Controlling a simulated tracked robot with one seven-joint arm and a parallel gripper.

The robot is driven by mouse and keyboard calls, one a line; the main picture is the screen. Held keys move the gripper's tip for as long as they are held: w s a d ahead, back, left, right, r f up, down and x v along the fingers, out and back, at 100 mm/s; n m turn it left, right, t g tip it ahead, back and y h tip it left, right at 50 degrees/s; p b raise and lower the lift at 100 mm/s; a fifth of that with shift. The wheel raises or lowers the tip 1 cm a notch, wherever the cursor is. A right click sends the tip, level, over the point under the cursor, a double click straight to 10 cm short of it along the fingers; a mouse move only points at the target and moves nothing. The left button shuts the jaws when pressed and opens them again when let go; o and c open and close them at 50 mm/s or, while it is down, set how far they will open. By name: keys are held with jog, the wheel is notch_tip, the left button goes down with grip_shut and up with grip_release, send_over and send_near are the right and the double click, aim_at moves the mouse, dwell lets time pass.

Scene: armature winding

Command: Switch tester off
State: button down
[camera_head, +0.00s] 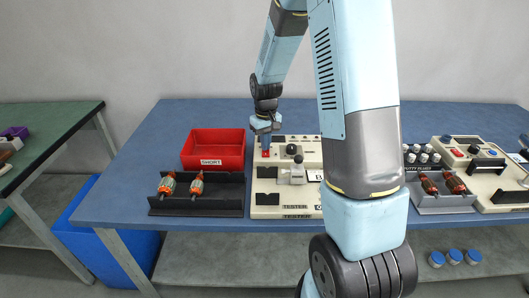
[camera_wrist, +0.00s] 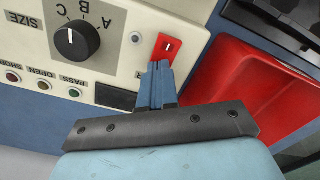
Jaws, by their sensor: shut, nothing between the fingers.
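The tester (camera_head: 283,212) is a cream box with black holders, standing on the blue bench. Its red switch (camera_wrist: 168,46), a rectangle with a small white mark, is at the panel corner in the wrist view. It also shows as a small red patch (camera_head: 265,154) below my gripper in the head view. My gripper (camera_wrist: 158,66) is shut and empty, with its blue fingertips at the near end of the switch. I cannot tell if they touch it. A black size knob (camera_wrist: 77,40) sits left of the switch. My arm hides the tester's right side.
A red bin (camera_head: 213,143) labelled SHORT stands left of the tester, close beside the switch. A black rack (camera_head: 228,204) with two armatures is in front of it. Right of my arm are a grey tray (camera_head: 443,204) with armatures and another cream device (camera_head: 471,147).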

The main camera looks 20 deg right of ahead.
jog(key=shift+r, duration=3.5)
jog(key=s+r+m+t, duration=0.1)
jog(key=s+r+t, duration=0.2)
jog(key=s+r, duration=1.1)
jog(key=s+r+m+t, duration=0.1)
jog(key=s+r, duration=0.5)
jog(key=s, duration=0.8)
jog(key=shift+s+a+t, duration=0.2)
jog(key=shift+t, duration=0.6)
